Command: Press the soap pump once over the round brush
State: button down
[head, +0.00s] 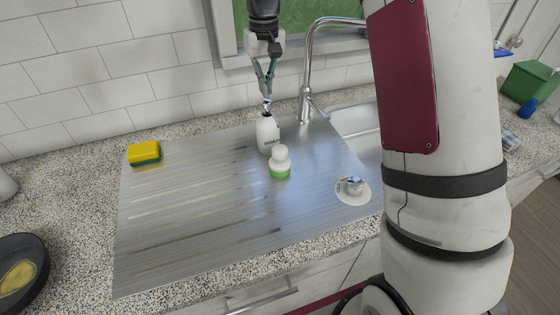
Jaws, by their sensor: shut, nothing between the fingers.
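The white soap bottle (268,138) stands upright towards the back of the metal drainboard, with dark lettering on its side. My gripper (267,101) points down over the bottle's top with its fingertips together, at or just above the pump. The pump head is mostly hidden by the fingertips, so I cannot tell whether they touch it or whether it is pressed down. The round brush (280,163), a white knob with a green underside, sits on the drainboard just in front and slightly right of the bottle.
A yellow and green sponge (144,152) lies at the drainboard's back left. A tap (309,70) and sink basin (357,125) are at right. A white disc with a metal knob (353,188) lies at the drainboard's right edge. A dark pan (22,270) is front left.

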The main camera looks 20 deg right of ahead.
jog(key=shift+r+p, duration=0.35)
jog(key=shift+r, duration=2.65)
jog(key=s+r+t, duration=0.1)
jog(key=s+r, duration=0.4)
jog(key=s, duration=0.4)
jog(key=s+r+t, duration=0.2)
jog(key=s+r, duration=0.3)
jog(key=s, duration=0.3)
jog(key=s+f+t, duration=0.2)
jog(key=s+f, duration=0.2)
jog(key=s, duration=1.3)
jog(key=shift+s+f, duration=0.2)
jog(key=shift+s, duration=0.05)
